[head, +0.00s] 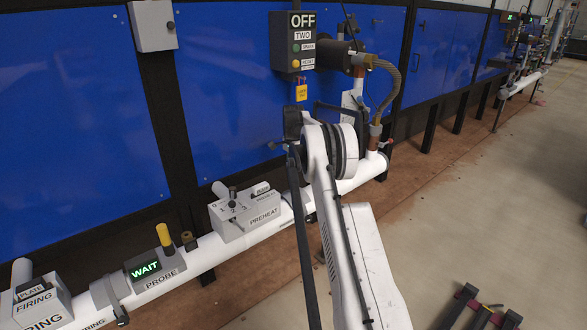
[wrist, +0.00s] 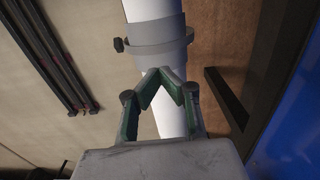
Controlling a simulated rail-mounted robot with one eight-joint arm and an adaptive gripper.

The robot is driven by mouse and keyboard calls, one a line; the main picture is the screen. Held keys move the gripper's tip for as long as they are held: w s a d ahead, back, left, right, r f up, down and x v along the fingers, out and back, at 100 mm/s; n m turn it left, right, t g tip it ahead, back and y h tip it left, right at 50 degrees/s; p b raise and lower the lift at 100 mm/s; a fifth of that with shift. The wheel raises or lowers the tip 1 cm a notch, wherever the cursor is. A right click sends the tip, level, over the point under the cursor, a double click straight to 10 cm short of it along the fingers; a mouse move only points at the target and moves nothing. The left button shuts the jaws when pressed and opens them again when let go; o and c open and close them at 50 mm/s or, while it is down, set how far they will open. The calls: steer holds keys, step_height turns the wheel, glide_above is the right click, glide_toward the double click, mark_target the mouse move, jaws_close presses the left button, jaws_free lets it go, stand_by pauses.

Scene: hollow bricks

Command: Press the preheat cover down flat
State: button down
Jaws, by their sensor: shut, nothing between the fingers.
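The preheat box (head: 246,212) is a pale grey housing on the white pipe in the head view. The preheat box is not in the wrist view.
The white pipe (head: 212,250) also bears the probe box (head: 158,268) reading WAIT and the firing box (head: 42,303). A control box (head: 302,42) reading OFF and a hose (head: 393,88) stand behind my arm. Blue panels (head: 228,90) line the back. Floor at right is mostly clear.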

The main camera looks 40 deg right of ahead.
mark_target(293, 192)
step_height(293, 192, down, 9)
steer(key=b, duration=0.2)
steer(key=shift+b, duration=0.3)
step_height(293, 192, down, 2)
stand_by(0.4)
steer(key=shift+r, duration=0.15)
step_height(293, 192, up, 14)
steer(key=p, duration=0.4)
stand_by(0.6)
